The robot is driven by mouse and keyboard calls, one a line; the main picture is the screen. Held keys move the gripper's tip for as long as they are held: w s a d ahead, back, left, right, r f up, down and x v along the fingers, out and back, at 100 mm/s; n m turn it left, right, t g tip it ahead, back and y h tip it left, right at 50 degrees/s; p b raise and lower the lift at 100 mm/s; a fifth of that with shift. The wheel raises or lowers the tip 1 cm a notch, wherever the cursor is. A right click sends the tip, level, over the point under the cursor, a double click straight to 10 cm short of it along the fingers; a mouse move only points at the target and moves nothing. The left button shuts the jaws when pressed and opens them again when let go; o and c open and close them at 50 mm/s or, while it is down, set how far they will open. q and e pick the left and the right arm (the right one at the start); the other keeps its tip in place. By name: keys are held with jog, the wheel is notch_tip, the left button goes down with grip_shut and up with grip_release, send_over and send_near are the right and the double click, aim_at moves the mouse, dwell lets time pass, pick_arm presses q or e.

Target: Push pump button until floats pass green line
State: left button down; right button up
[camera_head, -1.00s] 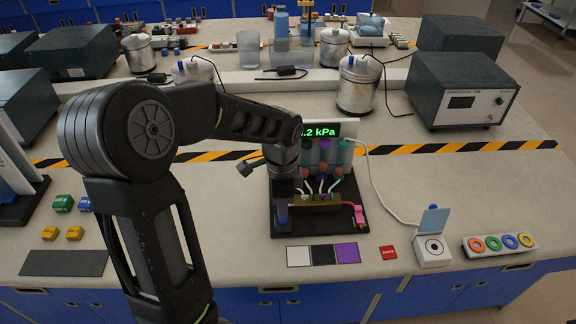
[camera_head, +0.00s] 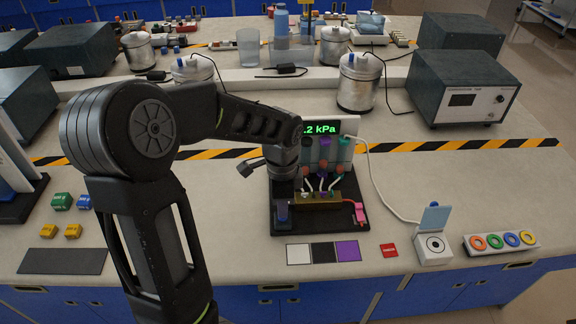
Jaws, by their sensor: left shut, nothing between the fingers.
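The pump rig stands on a black base (camera_head: 328,222) in the middle of the near table. Upright tubes (camera_head: 345,151) hold small reddish floats (camera_head: 339,171). The green line on them is too small to make out. A display (camera_head: 320,129) above reads ".2 kPa" in green, its left part hidden by my arm. A blue, button-like piece (camera_head: 282,213) sits at the base's front left. My left gripper (camera_head: 284,192) points down just above it, shut and empty; whether it touches is unclear. My wrist hides the rig's left side. My right gripper is not in view.
A metal canister (camera_head: 358,84) stands behind the rig.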

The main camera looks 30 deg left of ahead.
pick_arm(q)
jog(key=shift+f+b, duration=0.3)
jog(key=shift+f, duration=0.25)
jog(key=shift+r+p, duration=0.95)
jog(key=shift+r, duration=0.2)
dwell(0.5)
notch_tip(320, 180, up, 7)
jog(key=p, duration=0.5)
dwell(0.6)
